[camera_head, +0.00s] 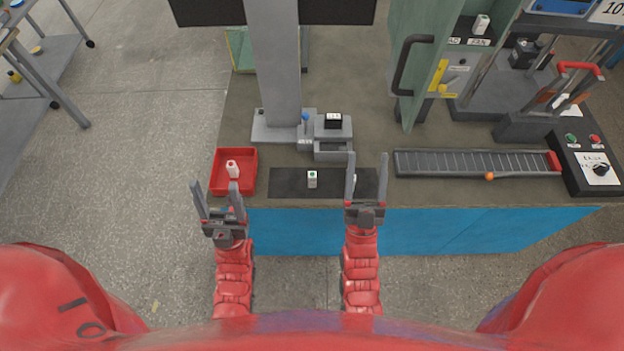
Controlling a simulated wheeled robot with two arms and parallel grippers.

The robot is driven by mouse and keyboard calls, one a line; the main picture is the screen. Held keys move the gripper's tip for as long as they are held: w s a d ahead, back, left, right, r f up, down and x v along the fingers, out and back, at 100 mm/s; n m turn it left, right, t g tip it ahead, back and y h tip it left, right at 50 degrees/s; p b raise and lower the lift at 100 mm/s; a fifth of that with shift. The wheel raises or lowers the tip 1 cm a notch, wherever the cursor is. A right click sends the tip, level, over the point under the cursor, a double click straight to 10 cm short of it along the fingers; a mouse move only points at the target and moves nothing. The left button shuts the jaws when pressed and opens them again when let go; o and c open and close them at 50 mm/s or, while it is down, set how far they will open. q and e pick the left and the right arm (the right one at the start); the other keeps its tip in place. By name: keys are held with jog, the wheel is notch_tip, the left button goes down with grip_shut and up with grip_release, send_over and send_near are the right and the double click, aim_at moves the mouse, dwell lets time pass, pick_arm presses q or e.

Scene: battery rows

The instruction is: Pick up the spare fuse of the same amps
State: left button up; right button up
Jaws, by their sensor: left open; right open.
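A small white fuse-like piece with a greenish mark (312,180) stands on the black mat (285,184) at the front of the bench. Another pale piece (354,178) shows on the mat, mostly hidden by my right gripper's finger. A white piece with a red mark (233,169) lies in the red tray (217,177). Amp ratings are too small to read. My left gripper (215,187) is open and empty at the tray's front edge. My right gripper (367,160) is open over the mat's right part, its left finger in front of the pale piece.
An open green cabinet door (425,60) with a dark handle stands at the back right. A white piece (481,24) sits above a FAN label there. A small device with a display (333,121) stands behind the mat. A ribbed dark track (470,163) lies right.

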jog(key=w+a+f+g+p, duration=0.1)
jog(key=w+a+f+g, duration=0.2)
jog(key=f+g, duration=0.15)
jog(key=n+g+y+p, duration=0.1)
jog(key=g+p, duration=0.1)
jog(key=g, duration=0.7)
send_near(312, 181)
jog(key=shift+g, duration=0.25)
jog(key=b+x, duration=0.7)
jog(key=b, duration=0.2)
jog(key=shift+w+d+b, duration=0.1)
jog(key=shift+w+b, duration=0.2)
jog(key=shift+b+x, duration=0.5)
jog(key=shift+x, duration=0.25)
jog(key=b+x, duration=0.4)
jog(key=b, duration=0.1)
jog(key=shift+w, duration=0.65)
jog(key=shift+r, duration=0.25)
